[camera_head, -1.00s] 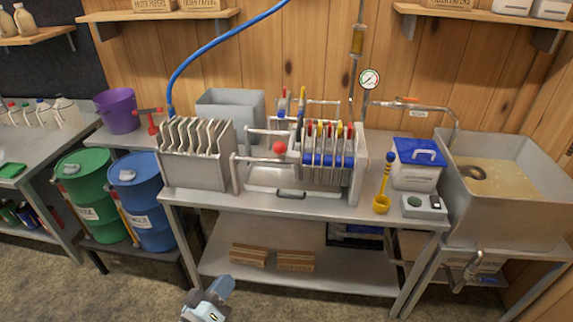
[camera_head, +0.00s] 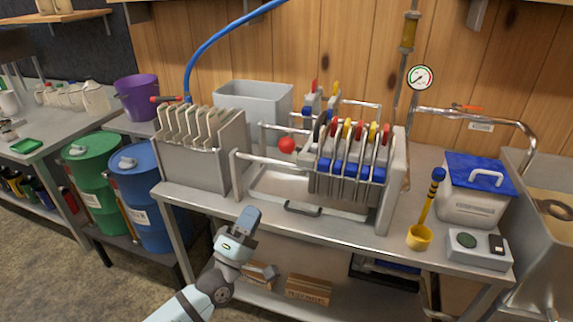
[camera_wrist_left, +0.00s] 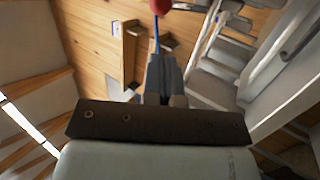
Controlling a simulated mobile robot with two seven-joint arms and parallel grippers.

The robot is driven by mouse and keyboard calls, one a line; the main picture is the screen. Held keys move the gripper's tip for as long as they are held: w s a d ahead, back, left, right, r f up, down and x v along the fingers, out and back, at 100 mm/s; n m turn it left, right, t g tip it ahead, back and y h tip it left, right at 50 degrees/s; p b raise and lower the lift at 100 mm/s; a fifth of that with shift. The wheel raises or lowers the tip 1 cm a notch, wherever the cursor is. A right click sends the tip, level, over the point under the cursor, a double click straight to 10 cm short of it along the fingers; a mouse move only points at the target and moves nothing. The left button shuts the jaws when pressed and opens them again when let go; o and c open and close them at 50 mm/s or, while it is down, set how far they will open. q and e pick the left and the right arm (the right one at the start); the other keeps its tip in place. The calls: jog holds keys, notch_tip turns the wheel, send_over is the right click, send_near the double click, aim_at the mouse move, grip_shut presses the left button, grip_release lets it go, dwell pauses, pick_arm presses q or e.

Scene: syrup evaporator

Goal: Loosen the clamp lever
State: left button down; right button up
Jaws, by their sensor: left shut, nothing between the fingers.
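The filter press (camera_head: 345,170) stands on the steel bench, with a row of plates and coloured tabs. A red ball knob (camera_head: 287,145) sits at its left end, between the rails; it looks like the end of the clamp lever, whose arm I cannot make out clearly. A red knob (camera_wrist_left: 160,5) also shows at the top edge of the left wrist view, beyond the fingers. My left gripper (camera_head: 248,218) is shut and empty, in front of the bench's front edge, below and left of the knob and apart from it. My right gripper is not in view.
A metal rack of plates (camera_head: 200,145) stands left of the press, with a grey tub (camera_head: 255,105) behind. A drip tray (camera_head: 300,190) lies under the rails. A yellow ladle cup (camera_head: 419,238), blue-lidded box (camera_head: 475,190) and small meter (camera_head: 478,248) stand at right.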

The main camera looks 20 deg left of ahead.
aim_at(283, 152)
pick_arm(q)
jog(key=shift+s+r, duration=0.1)
jog(key=x, duration=1.4)
